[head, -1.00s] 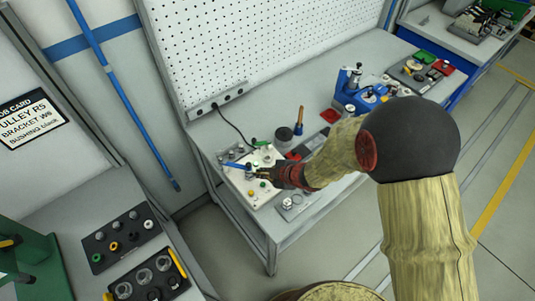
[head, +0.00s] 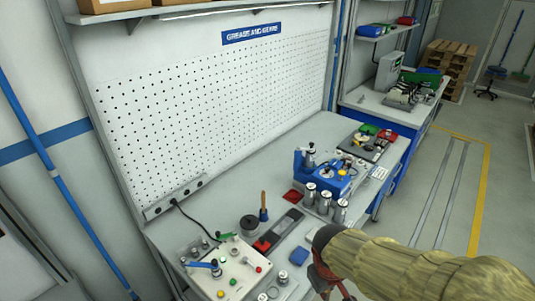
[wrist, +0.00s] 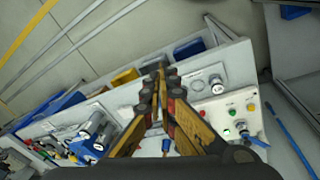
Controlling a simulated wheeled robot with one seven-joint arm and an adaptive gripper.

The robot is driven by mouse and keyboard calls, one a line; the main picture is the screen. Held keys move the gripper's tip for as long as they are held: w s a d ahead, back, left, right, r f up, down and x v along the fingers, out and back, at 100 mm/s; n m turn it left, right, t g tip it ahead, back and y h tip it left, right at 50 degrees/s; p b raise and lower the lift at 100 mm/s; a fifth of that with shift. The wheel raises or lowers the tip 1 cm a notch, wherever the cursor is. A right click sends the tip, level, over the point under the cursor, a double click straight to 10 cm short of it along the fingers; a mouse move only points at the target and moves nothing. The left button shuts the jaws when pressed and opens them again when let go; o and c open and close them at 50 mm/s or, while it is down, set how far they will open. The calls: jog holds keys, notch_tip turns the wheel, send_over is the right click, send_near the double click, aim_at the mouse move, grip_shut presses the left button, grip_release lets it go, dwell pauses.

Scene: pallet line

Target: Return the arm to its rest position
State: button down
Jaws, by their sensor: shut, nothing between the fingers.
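My arm (head: 410,265) shows in the head view as a tan-sleeved link at the lower right, bent over the near edge of the bench. A red and dark part of my wrist shows at its left end, and the fingertips are cut off or hidden there. In the wrist view my gripper (wrist: 161,72) is shut and empty, its orange and black fingers meeting at the tips. It is above the bench edge, with the control panel (wrist: 230,117) to its right and silver canisters (wrist: 92,127) to its left.
The bench (head: 225,210) carries a control panel (head: 230,277), a blue fixture (head: 325,175), silver canisters (head: 325,200) and a dark tray (head: 366,148). A pegboard (head: 215,115) rises behind. Open floor (head: 440,200) with yellow lines lies to the right.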

jog(key=s+d+r+m+t+y+b, duration=0.1)
jog(key=s+d+r+m+t+b, duration=0.2)
jog(key=s+r, duration=0.5)
notch_tip(320, 180, up, 2)
jog(key=d+m+b, duration=0.1)
jog(key=b, duration=0.1)
jog(key=shift+m+t+b, duration=0.3)
jog(key=shift+m+b, duration=0.1)
dwell(0.8)
